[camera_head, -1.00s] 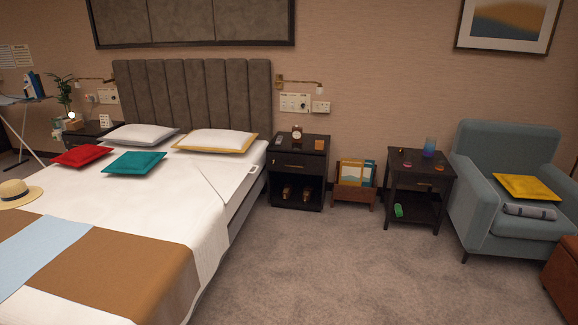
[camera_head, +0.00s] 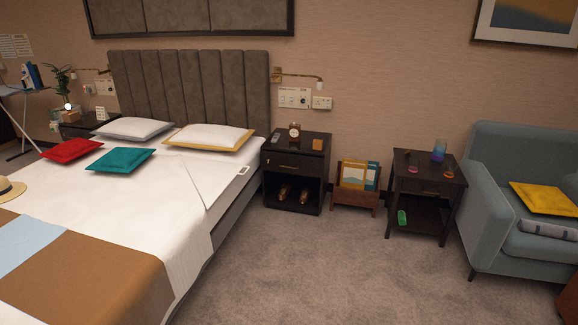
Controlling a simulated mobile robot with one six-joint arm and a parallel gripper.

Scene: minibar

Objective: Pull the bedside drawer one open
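Two dark bedside tables flank the bed. The nearer one (camera_head: 312,178), right of the bed, has a shut drawer (camera_head: 295,163) with a small brass handle above an open shelf. The far one (camera_head: 84,125), left of the bed, is partly hidden by the bed and pillows. I cannot tell from the view which one is called bedside drawer one. My gripper is not in view.
The bed (camera_head: 95,268) fills the left side. A magazine rack (camera_head: 354,199), a dark side table (camera_head: 421,189) and a blue armchair (camera_head: 494,202) stand to the right. Carpet (camera_head: 330,270) in front of the nearer bedside table is clear.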

